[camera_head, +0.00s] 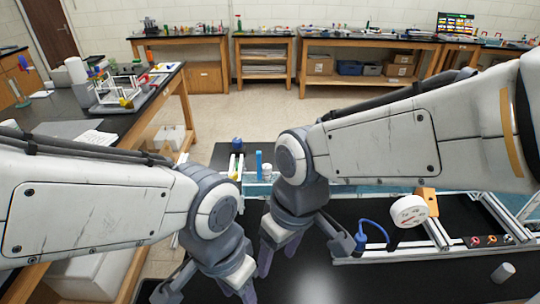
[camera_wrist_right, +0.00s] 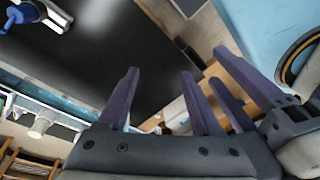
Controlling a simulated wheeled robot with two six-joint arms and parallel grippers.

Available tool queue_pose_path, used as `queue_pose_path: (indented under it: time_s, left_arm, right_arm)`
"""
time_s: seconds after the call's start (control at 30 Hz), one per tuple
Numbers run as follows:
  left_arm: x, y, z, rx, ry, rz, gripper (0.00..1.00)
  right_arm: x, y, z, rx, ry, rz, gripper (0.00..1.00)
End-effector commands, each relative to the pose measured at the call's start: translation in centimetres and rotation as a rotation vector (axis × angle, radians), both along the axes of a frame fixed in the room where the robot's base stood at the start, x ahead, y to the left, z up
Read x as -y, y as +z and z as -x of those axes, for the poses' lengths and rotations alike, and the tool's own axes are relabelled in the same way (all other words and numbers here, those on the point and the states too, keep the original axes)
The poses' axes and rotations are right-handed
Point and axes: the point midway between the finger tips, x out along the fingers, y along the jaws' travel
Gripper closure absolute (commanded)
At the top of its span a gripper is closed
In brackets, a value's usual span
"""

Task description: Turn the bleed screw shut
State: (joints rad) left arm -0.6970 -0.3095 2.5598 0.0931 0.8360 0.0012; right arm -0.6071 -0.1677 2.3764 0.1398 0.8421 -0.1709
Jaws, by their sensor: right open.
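No bleed screw can be made out for certain in either view. A blue fitting (camera_head: 360,242) with a curved blue tube (camera_head: 376,228) sits on the light metal frame (camera_head: 420,251) at the right in the head view. A blue part (camera_wrist_right: 18,15) also shows at the top left of the right wrist view. A white round gauge (camera_head: 408,211) stands beside the tube. My right gripper (camera_head: 303,254) is open and empty, left of the blue fitting and apart from it. My left gripper (camera_head: 210,288) is low in the picture, its fingers apart, with nothing visible between them.
A small grey cylinder (camera_head: 503,272) stands at the right. A blue upright bottle (camera_head: 259,164) stands behind my arms. My two grippers are close together.

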Motion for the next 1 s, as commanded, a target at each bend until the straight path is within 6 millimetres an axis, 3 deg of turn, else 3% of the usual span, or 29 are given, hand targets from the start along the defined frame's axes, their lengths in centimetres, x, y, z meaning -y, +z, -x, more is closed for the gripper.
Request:
queue_pose_path:
  time_s: [0.03, 0.2, 0.3, 0.43, 0.6, 0.77, 1.0]
  left_arm:
    - [0.0, 0.5, 0.0, 0.0, 0.0, 0.0, 0.5]
    - [0.0, 1.4, 0.0, 0.0, 0.001, 0.0, 0.5]
    - [0.0, 1.8, 0.0, 0.0, 0.001, 0.0, 0.5]
    - [0.0, 2.1, 0.0, 0.0, 0.001, 0.0, 0.5]
    - [0.0, 2.3, 0.0, 0.0, 0.001, 0.0, 0.5]
    - [0.0, 3.0, 0.0, 0.0, 0.002, 0.0, 0.5]
    - [0.0, 4.6, 0.0, 0.0, 0.001, 0.0, 0.5]
  right_arm:
    - [-0.9, 1.0, -3.4, 0.012, 0.009, -0.019, 0.33]
    - [-1.8, 3.0, -15.5, 0.092, 0.088, -0.092, 0.33]
    - [-0.9, 3.3, -21.9, 0.153, 0.138, -0.12, 0.33]
    - [0.8, 3.2, -27.8, 0.218, 0.191, -0.139, 0.33]
    - [2.0, 2.9, -31.1, 0.262, 0.228, -0.147, 0.33]
    - [1.5, 1.5, -31.8, 0.263, 0.237, -0.147, 0.33]
    - [-0.1, -2.6, -32.7, 0.262, 0.237, -0.147, 0.33]
